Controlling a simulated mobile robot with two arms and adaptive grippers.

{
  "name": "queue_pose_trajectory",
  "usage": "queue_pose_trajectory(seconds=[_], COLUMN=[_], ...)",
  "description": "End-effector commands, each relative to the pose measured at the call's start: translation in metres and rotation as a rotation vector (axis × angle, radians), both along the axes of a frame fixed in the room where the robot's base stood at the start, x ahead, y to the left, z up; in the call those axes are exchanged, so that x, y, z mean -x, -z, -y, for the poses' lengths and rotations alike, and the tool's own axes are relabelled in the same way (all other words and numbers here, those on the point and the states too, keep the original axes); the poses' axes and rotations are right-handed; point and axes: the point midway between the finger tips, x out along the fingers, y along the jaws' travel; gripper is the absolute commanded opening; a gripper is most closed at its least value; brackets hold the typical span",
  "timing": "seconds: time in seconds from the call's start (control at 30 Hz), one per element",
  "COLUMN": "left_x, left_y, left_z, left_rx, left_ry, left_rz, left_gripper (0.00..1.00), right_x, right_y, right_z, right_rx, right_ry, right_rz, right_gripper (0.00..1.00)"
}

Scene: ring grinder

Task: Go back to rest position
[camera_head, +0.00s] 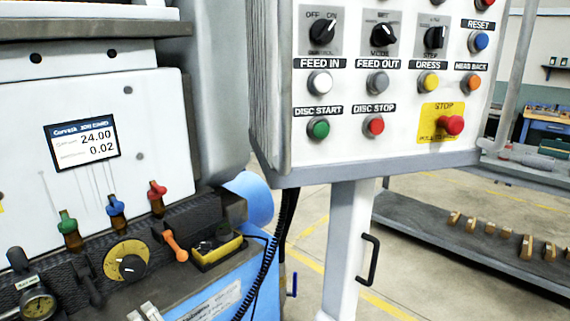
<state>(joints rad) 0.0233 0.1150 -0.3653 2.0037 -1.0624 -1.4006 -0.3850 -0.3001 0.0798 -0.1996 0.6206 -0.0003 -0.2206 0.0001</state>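The control panel (350,150) hangs at the upper middle on a white post (345,250). It carries dark rotary knobs, a green disc start button (318,129), a red disc stop button (373,125) and a red stop button (451,125) on a yellow plate.
Green (67,222), blue (116,206) and red (157,190) levers stand on the grinder's ledge, by a yellow dial (126,262) and an orange handle (175,245). A grey low shelf (430,229) with several small brass-coloured parts stands right. Floor shows between.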

Motion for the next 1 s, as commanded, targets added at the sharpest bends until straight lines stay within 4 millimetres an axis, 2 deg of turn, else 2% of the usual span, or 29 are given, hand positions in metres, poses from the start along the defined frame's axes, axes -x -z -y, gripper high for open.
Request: queue_pose_trajectory(seconds=[0.03,0.1,0.2,0.3,0.43,0.6,0.77,1.0], left_x=[0.018,0.044,0.085,0.123,0.164,0.205,0.239,0.226], left_y=[0.024,0.055,0.091,0.116,0.131,0.137,0.135,0.188], left_z=[0.0,0.004,0.016,0.031,0.05,0.073,0.092,0.095], left_rx=[0.101,0.258,0.483,0.679,0.867,1.051,1.194,1.194], left_ry=[-0.005,-0.016,-0.045,-0.079,-0.12,-0.166,-0.208,-0.219], left_rz=[-0.033,-0.074,-0.134,-0.189,-0.246,-0.309,-0.366,-0.387], left_gripper=[0.73,0.73,0.73,0.73,0.73,0.73,0.73,0.73], right_x=[0.0,0.0,0.0,0.0,0.0,0.0,0.0,0.0], right_y=[0.0,0.0,0.0,0.0,0.0,0.0,0.0,0.0], right_z=[0.0,0.0,0.0,0.0,0.0,0.0,0.0,0.0], right_rx=[0.0,0.0,0.0,0.0,0.0,-0.001,-0.001,-0.001], right_ry=[0.0,0.0,0.0,0.0,0.0,0.0,0.0,0.0], right_rz=[0.0,0.0,0.0,0.0,0.0,0.0,0.001,0.0], right_gripper=[0.4,0.4,0.4,0.4,0.4,0.4,0.4,0.4])
